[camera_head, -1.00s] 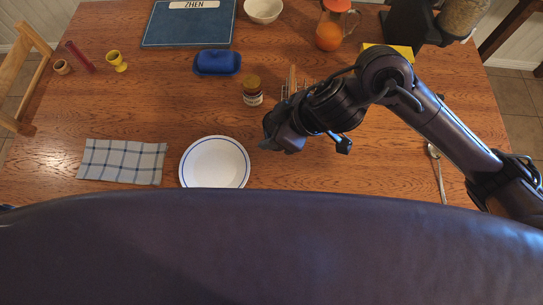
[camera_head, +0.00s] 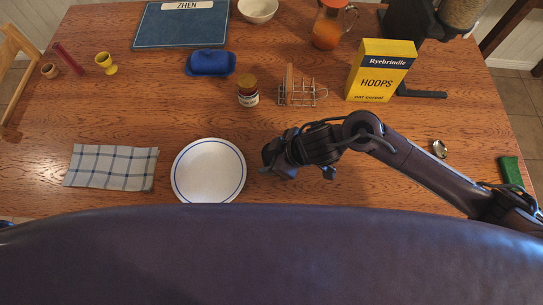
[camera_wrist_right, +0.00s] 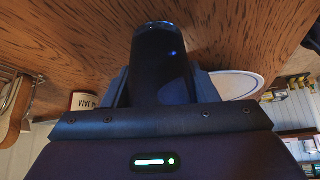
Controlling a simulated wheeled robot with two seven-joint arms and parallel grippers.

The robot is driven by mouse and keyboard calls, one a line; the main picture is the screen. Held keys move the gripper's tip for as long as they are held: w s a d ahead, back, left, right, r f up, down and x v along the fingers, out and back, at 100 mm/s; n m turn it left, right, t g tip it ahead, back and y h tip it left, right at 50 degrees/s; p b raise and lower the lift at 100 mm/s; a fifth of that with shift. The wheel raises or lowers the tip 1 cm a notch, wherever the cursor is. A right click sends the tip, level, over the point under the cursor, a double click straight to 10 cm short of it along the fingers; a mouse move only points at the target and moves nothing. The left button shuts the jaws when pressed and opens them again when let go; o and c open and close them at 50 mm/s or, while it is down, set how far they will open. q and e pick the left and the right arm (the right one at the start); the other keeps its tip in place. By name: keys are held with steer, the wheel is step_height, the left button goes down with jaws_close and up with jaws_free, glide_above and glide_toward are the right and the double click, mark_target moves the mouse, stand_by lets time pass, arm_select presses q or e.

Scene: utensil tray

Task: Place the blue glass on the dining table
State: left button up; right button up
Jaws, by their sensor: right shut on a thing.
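My right gripper (camera_head: 278,160) is over the near middle of the wooden dining table (camera_head: 300,130), just right of the white plate (camera_head: 208,171). In the right wrist view my right gripper (camera_wrist_right: 163,88) is shut on a dark blue glass (camera_wrist_right: 163,60), with a finger on each side. The wood fills the picture beyond the glass; I cannot tell whether the glass touches it. In the head view the glass is not clearly distinguishable from the dark gripper. My left gripper is not in view.
A checked cloth (camera_head: 112,167) lies left of the plate. A jam jar (camera_head: 248,92), toast rack (camera_head: 297,93), yellow cereal box (camera_head: 380,70) and blue butter dish (camera_head: 210,63) stand farther back. A spoon (camera_head: 440,149) lies at right. Bare wood separates the plate from the jar.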

steer(key=shift+f, duration=0.15)
steer(key=o, duration=1.1)
steer(key=shift+c, duration=0.2)
steer(key=shift+r, duration=0.4)
steer(key=p+v, duration=0.2)
steer(key=v, duration=0.9)
steer(key=shift+d+r, duration=0.25)
